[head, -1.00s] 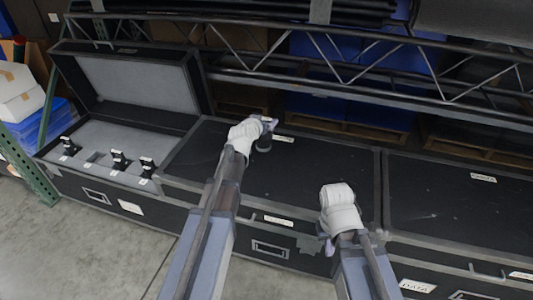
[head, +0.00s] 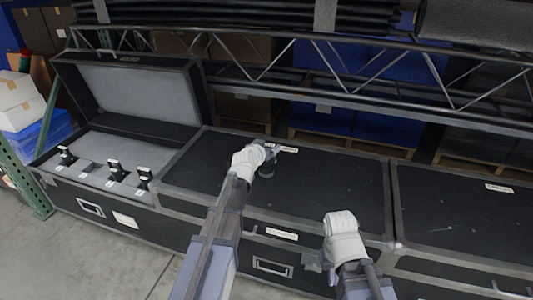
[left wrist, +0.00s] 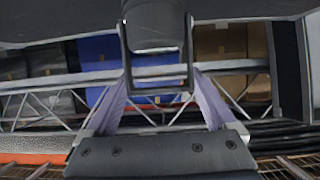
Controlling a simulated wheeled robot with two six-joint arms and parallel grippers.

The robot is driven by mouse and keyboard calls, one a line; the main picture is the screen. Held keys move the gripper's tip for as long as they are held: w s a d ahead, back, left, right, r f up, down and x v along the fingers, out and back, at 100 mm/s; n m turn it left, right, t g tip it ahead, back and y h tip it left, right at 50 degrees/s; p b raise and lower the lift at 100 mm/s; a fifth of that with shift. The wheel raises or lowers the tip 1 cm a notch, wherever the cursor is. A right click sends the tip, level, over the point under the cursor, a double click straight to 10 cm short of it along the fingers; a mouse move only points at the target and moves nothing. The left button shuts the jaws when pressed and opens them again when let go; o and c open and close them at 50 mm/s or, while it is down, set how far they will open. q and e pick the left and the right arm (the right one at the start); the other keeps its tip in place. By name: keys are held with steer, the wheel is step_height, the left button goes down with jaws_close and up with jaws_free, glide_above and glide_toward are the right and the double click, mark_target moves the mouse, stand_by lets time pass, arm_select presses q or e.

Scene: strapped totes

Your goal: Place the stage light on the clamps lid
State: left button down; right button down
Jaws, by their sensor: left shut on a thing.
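My left gripper (head: 268,151) is shut on the dark stage light (head: 267,171), which hangs over the closed black lid (head: 315,190) of the middle case. In the left wrist view the stage light (left wrist: 155,25) shows at the top, with its yoke between the two purple fingers. I cannot tell whether the light touches the lid. The middle lid has a small pale label near its back edge; I cannot read it, so I cannot tell which lid is the clamps one. My right gripper (head: 330,270) is low at the middle case's front; its fingers are mostly hidden.
An open case (head: 130,145) at the left has a grey lining and several black items in it. Another closed lid (head: 450,215) lies to the right. A metal truss (head: 350,65) runs behind the cases. The middle lid is otherwise clear.

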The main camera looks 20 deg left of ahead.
arm_select(q)
steer(key=shift+f, duration=0.2)
steer(key=shift+f, duration=0.25)
jaws_free()
steer(key=shift+r, duration=0.15)
steer(key=shift+r, duration=0.15)
steer(key=shift+s+r, duration=0.2)
steer(key=shift+s, duration=0.05)
steer(key=p+v, duration=0.4)
steer(key=v, duration=0.7)
steer(key=shift+s+p, duration=0.25)
steer(key=shift+p, duration=0.15)
